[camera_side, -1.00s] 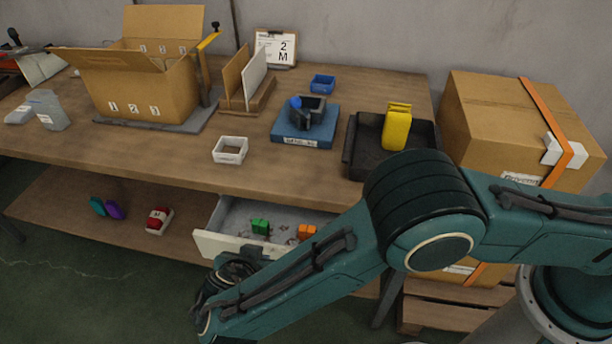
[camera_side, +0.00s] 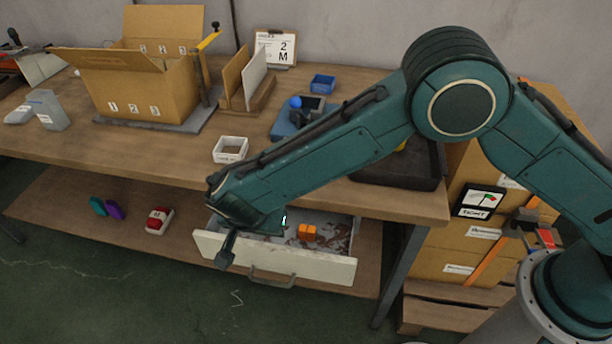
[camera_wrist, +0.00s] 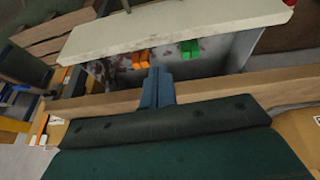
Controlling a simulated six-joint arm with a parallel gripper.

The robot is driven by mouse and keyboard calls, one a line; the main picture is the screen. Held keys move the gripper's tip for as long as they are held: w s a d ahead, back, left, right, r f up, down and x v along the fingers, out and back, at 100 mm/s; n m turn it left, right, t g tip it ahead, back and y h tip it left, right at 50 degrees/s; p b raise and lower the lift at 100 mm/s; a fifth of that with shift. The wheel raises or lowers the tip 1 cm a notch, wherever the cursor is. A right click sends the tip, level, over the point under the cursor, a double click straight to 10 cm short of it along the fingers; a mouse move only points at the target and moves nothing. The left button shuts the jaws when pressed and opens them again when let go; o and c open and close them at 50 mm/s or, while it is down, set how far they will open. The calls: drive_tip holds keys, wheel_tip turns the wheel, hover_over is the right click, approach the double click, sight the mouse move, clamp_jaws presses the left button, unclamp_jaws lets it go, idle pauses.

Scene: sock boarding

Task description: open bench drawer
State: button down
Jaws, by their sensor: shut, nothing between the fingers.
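The bench drawer stands pulled out under the bench top, its cream front (camera_side: 310,268) and grey pull handle (camera_side: 272,282) in clear view. It holds an orange block (camera_side: 307,232) and green blocks, which my arm mostly hides in the side view. The wrist view shows the drawer front (camera_wrist: 110,38) at the top, with the orange blocks (camera_wrist: 140,59) and green blocks (camera_wrist: 189,48) inside. My gripper (camera_wrist: 158,72) is shut and empty, apart from the handle. In the wrist view its fingers overlap the near side of the drawer; their height above it is unclear.
The bench top (camera_side: 130,150) lies above the drawer and holds a white tray (camera_side: 230,149), an open carton (camera_side: 150,85) and a black tray (camera_side: 405,170). A red item (camera_side: 159,220) lies on the lower shelf. Floor in front of the drawer is clear.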

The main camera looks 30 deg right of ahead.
drive_tip(key=w+d+r+g+y, duration=0.25)
drive_tip(key=d+g+y, duration=0.4)
drive_tip(key=d, duration=0.35)
hover_over(302, 244)
drive_tip(key=shift+t, duration=0.25)
drive_tip(key=f, duration=0.4)
drive_tip(key=shift+s+d, duration=0.15)
drive_tip(key=shift+d, duration=0.2)
drive_tip(key=shift+f, duration=0.1)
drive_tip(key=shift+x, duration=4.95)
drive_tip(key=shift+a, duration=0.1)
